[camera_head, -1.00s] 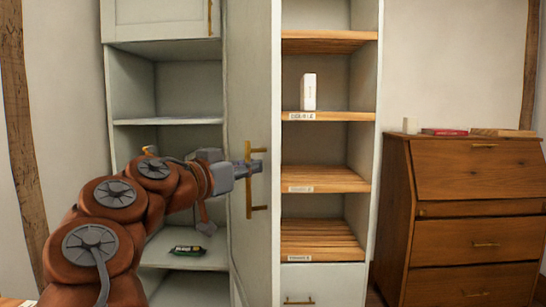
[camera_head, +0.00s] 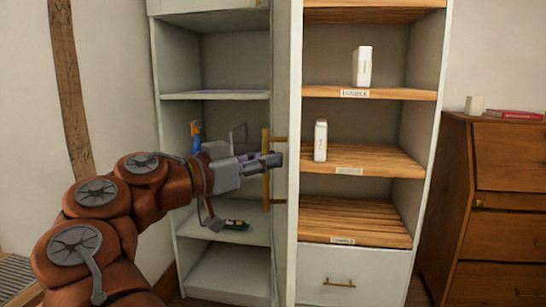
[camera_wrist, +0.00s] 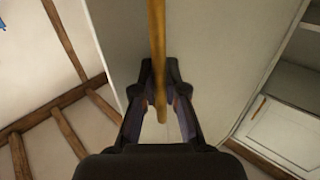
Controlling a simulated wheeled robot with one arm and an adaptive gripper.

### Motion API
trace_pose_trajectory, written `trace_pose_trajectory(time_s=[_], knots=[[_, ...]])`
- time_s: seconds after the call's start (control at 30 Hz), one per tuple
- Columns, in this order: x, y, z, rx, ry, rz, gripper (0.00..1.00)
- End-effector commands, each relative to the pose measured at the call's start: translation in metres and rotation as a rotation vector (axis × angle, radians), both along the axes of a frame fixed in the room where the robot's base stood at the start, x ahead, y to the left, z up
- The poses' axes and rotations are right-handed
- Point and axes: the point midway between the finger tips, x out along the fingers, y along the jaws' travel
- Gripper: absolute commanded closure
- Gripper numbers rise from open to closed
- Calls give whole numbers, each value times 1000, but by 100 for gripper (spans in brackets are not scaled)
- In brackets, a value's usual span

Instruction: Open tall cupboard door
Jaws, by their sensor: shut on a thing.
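The tall cupboard door (camera_head: 286,238) is a pale grey-green panel standing ajar, seen nearly edge-on in the head view between the left shelves and the right wooden shelves. Its long brass handle (camera_head: 266,183) is upright and held off the panel by two short posts. My gripper (camera_head: 270,161) comes from the left and is shut on the middle of the handle. In the wrist view the handle bar (camera_wrist: 157,60) runs down between my two dark fingers (camera_wrist: 160,100), with the pale door panel behind it. The fingers' exact contact is partly shadowed.
Left grey shelves (camera_head: 215,95) hold a small dark packet (camera_head: 235,224) and a blue-and-orange item (camera_head: 196,136). Right wooden shelves (camera_head: 390,160) hold a white box (camera_head: 362,67) and a white bottle (camera_head: 320,141). A drawer (camera_head: 352,277) is below them. A brown dresser (camera_head: 490,215) stands right.

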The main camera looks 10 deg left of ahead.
Motion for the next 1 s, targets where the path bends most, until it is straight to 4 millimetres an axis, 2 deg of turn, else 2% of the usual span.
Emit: trace_pose_trajectory(time_s=[0.03,0.2,0.23,0.47,0.77,1.0], knots=[[1,0,-8,4,13,-3,100],[0,0,-7,5,13,-3,100],[0,0,-7,4,13,-3,88],[0,-1,-4,4,8,-4,64],[1,-2,-2,4,5,-5,63],[-9,9,-2,1,5,-1,63]])
